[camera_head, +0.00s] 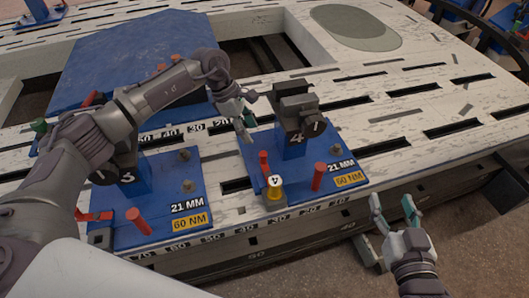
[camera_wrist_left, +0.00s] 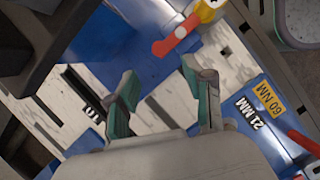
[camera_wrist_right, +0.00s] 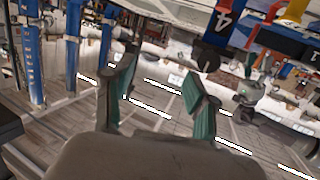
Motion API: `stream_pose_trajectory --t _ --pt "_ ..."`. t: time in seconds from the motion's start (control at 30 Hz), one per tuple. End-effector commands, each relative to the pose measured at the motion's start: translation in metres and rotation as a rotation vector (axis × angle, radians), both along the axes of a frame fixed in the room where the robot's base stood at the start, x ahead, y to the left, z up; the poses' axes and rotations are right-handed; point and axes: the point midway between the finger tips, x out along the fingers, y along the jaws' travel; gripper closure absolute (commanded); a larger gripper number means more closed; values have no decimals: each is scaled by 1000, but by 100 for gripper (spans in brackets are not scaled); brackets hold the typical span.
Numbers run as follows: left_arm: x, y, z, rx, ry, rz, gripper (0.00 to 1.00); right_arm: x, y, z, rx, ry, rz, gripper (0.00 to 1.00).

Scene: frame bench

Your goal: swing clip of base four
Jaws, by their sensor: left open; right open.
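Base four (camera_head: 240,155) is a blue plate marked 21 MM and 60 NM. It bears a blue post with a dark grey clip (camera_head: 294,103) on top, above a black block marked 4. Red pins (camera_head: 318,176) and a yellow piece tagged 4 (camera_head: 275,189) stand at its front. My left gripper (camera_head: 246,110) is open and empty, just left of the clip, with a gap between them. In the left wrist view its fingers (camera_wrist_left: 160,78) are apart over the slotted bench. My right gripper (camera_head: 392,206) is open and empty, off the bench's front edge; it also shows in the right wrist view (camera_wrist_right: 162,75).
Base three (camera_head: 165,205), a similar blue base, stands to the left, partly behind my left arm. A large blue panel (camera_head: 125,55) lies at the back left. The slotted white bench top (camera_head: 400,95) is clear to the right of base four.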

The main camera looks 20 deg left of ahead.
Motion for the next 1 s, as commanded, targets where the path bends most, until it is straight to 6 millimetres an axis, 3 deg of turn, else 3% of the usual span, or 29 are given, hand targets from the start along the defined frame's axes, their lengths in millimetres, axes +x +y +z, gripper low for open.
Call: stream_pose_trajectory --t 0.1,0.4,0.63,0.97,1.0 --pt "0 -11 -29 -1 4 -1 48 5 5 21 35 -137 10 42" --pt "4 -33 -82 -2 3 2 48 0 13 80 125 -477 29 42" --pt "5 -41 -99 -2 1 3 48 -9 14 103 163 -613 37 42" --pt "5 -42 -101 -2 1 2 48 -11 14 107 169 -635 38 42" --pt "5 -42 -101 -2 1 2 53 -11 14 107 169 -635 38 42"
